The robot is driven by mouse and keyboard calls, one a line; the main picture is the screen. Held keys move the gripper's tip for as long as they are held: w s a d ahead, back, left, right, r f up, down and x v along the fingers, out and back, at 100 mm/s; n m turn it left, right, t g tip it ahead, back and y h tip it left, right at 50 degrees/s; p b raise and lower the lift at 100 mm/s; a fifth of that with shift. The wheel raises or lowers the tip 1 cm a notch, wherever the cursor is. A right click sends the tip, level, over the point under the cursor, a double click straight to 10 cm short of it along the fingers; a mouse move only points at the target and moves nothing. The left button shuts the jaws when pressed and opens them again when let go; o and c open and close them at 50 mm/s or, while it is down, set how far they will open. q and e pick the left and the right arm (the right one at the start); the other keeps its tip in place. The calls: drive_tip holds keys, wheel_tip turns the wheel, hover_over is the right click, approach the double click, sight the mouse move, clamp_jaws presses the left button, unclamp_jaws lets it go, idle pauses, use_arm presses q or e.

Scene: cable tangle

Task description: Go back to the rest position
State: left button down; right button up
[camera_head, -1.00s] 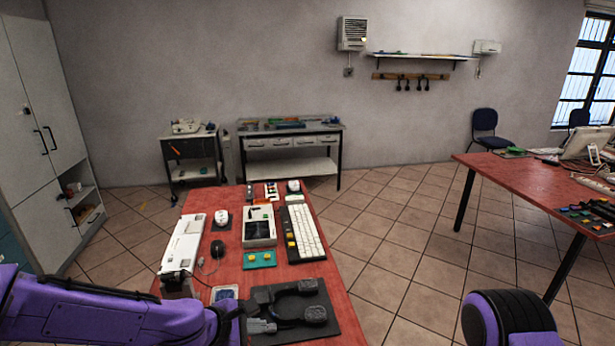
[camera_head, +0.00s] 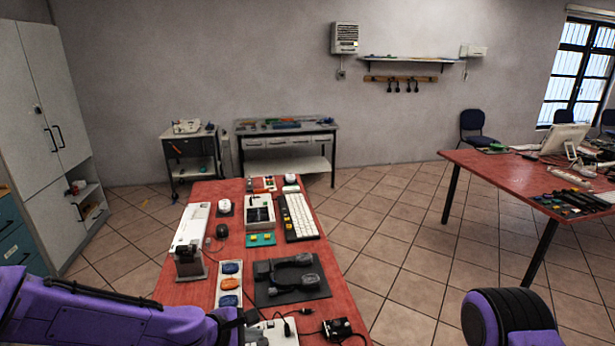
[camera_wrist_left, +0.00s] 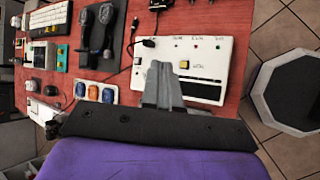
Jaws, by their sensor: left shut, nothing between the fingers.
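My left arm comes in from the left in the head view, and its wrist is at the bottom edge over the near end of the red table (camera_head: 345,285). My left gripper (camera_wrist_left: 163,80) shows in the wrist view with its grey fingers shut and nothing between them. The fingertips appear over a white board (camera_wrist_left: 207,55) with buttons and a dark slot; I cannot tell whether they touch it. That board (camera_head: 278,332) is partly cut off in the head view. Part of my right arm shows at bottom right, but its gripper is out of view.
Another red table (camera_head: 490,170) stands at right. Tiled floor between them is clear.

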use_arm(q)
drive_tip(key=s+a+f+m+g+y, duration=0.1)
drive_tip(key=s+a+f+m+y, duration=0.2)
drive_tip(key=s+f, duration=0.5)
drive_tip(key=s+a+f+m+g+y, duration=0.1)
drive_tip(key=s+a+f+g+y, duration=0.1)
drive_tip(key=s+a+f, duration=0.6)
drive_tip(key=s+a+f+m+y, duration=0.2)
drive_tip(key=s+a+f+m, duration=0.1)
drive_tip(key=s, duration=0.3)
drive_tip(key=s+a+f+m+y, duration=0.2)
drive_tip(key=s+a+f+m, duration=0.2)
drive_tip(key=s, duration=0.2)
wheel_tip(320, 180, down, 11)
drive_tip(key=b, duration=1.1)
drive_tip(key=shift+s+a+b, duration=0.25)
drive_tip(key=shift+s+b, duration=0.15)
use_arm(e)
wheel_tip(320, 180, down, 12)
drive_tip(key=shift+w, duration=0.4)
use_arm(q)
drive_tip(key=shift+f, duration=0.1)
use_arm(e)
drive_tip(key=shift+a, duration=0.1)
